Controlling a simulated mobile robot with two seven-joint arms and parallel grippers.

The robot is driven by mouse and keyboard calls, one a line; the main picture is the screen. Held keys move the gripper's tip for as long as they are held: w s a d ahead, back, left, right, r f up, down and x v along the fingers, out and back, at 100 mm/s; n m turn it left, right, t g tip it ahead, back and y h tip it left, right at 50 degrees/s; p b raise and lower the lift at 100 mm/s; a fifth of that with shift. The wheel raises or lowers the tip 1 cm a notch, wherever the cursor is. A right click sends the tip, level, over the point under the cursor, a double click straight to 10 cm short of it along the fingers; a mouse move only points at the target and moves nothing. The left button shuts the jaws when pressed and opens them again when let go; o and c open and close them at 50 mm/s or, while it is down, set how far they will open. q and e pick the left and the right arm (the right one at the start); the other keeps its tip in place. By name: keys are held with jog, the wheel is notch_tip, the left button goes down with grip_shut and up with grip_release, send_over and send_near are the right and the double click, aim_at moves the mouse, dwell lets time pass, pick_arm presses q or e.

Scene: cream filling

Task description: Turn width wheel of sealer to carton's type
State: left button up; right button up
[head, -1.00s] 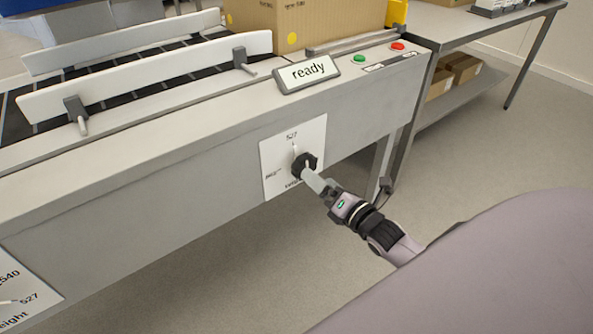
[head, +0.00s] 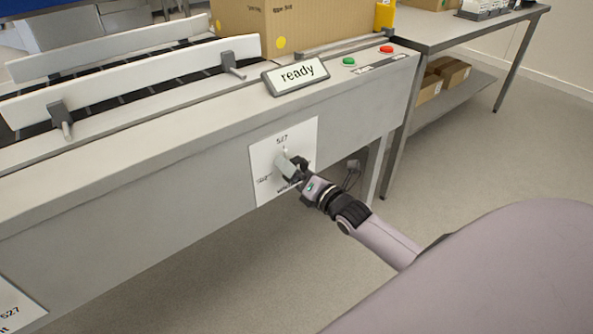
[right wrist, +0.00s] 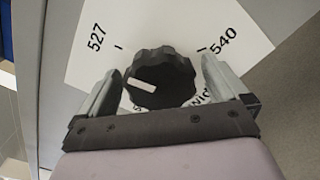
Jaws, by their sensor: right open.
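A black knobbed wheel (right wrist: 165,75) with a white pointer mark sits on a white dial plate (head: 308,133) on the sealer's front (head: 180,185). In the right wrist view the plate reads 527 and 540, each with a tick. The pointer aims left, at neither tick. Lettering below the wheel is partly hidden. My right gripper (right wrist: 160,85) is open with its fingers on either side of the wheel; I cannot tell if they touch it. In the head view the gripper (head: 289,166) hides most of the wheel. The carton (head: 310,25) stands on the sealer; its print is too small to read surely.
A sign reading "ready" (head: 296,75), a green button (head: 348,61) and a red button (head: 386,49) are on the sealer's top edge. Another dial plate (head: 15,310) is at lower left. A grey table (head: 450,30) stands at right. The floor before the sealer is clear.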

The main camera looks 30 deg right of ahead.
jog(key=c, duration=1)
